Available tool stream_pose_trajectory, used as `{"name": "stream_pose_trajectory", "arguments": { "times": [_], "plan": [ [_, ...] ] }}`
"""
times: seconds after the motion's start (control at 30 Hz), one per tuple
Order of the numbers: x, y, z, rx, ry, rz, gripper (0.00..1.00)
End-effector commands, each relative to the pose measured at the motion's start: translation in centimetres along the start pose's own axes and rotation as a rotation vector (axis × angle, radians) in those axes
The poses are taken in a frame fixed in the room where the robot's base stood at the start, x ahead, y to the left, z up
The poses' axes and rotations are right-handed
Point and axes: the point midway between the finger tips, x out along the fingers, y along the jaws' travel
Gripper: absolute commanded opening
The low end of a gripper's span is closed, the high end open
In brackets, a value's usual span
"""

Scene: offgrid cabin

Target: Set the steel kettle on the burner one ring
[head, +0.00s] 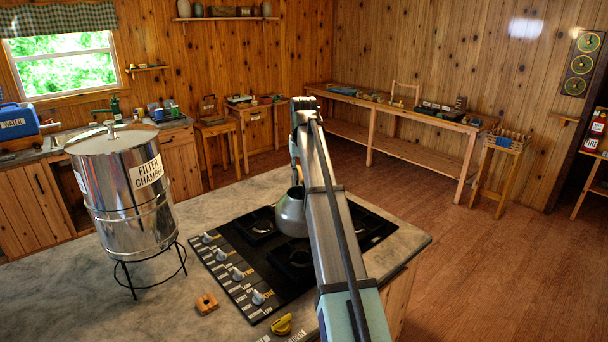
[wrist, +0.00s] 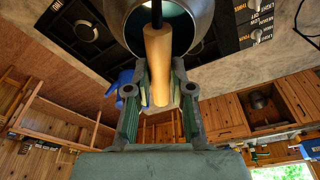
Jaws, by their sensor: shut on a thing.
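The steel kettle (head: 291,214) is at the black stove (head: 330,258), partly hidden behind my arm in the head view. In the wrist view its round steel body (wrist: 185,25) shows at the top. My gripper (wrist: 159,78) is shut on the kettle's wooden handle (wrist: 158,60), with a finger on each side. The kettle looks upright; I cannot tell whether its base touches the stove. One burner ring (head: 258,230) shows left of the kettle and another (head: 292,257) nearer the front. Burner labels are too small to read, so I cannot tell which is burner one.
A steel filter chamber (head: 115,200) stands on a black wire stand left of the stove. Several control knobs (head: 238,273) line the stove's left edge. The counter's right end (head: 410,236) is clear.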

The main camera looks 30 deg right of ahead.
Motion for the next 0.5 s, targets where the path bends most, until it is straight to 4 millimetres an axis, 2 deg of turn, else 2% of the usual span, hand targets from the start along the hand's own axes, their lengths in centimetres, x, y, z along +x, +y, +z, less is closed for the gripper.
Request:
{"name": "stream_pose_trajectory", "arguments": {
  "times": [0.27, 0.5],
  "plan": [
    [0.1, 0.0, 0.0, 0.001, 0.002, -0.001, 0.0],
    [1.4, 0.1, 0.3, 0.001, 0.003, -0.001, 0.0]
  ]
}}
